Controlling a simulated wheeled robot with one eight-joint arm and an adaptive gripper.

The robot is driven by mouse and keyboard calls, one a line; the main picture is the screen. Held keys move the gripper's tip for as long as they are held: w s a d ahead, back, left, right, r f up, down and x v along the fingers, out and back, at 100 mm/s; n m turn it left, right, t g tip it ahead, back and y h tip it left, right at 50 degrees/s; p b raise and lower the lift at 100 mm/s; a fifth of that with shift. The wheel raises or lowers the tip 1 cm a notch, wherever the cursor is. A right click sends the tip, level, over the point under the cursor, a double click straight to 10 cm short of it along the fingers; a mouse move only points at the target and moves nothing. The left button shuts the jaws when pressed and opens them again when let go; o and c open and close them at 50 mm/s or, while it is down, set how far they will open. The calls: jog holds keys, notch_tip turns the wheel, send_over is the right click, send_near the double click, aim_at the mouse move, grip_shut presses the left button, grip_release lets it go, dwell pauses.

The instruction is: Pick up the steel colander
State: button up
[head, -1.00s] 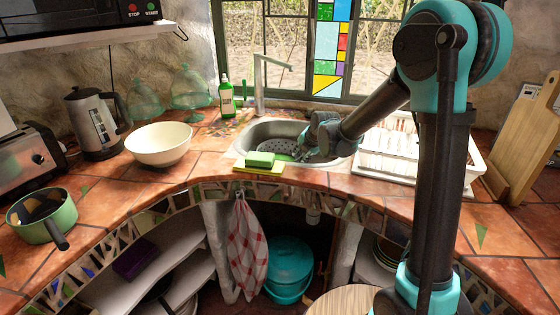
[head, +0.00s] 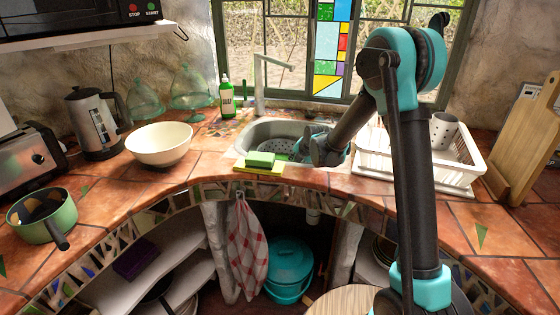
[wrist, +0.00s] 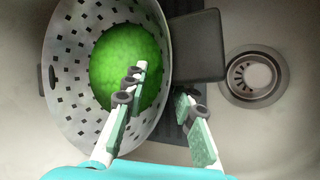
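The steel colander (wrist: 75,85) lies in the sink, with dark square holes and a small dark handle at its left. A round bright green thing (wrist: 122,68) is inside it. In the head view the colander (head: 284,147) is partly hidden by my gripper (head: 306,145). In the wrist view my gripper (wrist: 160,92) is open. Its left finger is over the inside of the colander and its right finger is outside, with the rim between them. I cannot tell whether either finger touches the wall.
A dark flat block (wrist: 197,46) lies beside the colander, near the drain (wrist: 253,77). The tap (head: 261,85) stands behind the sink. A green sponge (head: 260,159) sits at the front edge. A white dish rack (head: 460,165) with a grey holder (head: 442,130) is right.

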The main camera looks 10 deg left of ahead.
grip_shut()
jog(key=shift+r, duration=0.15)
dwell(0.5)
notch_tip(320, 180, up, 18)
dwell(0.6)
dwell(0.7)
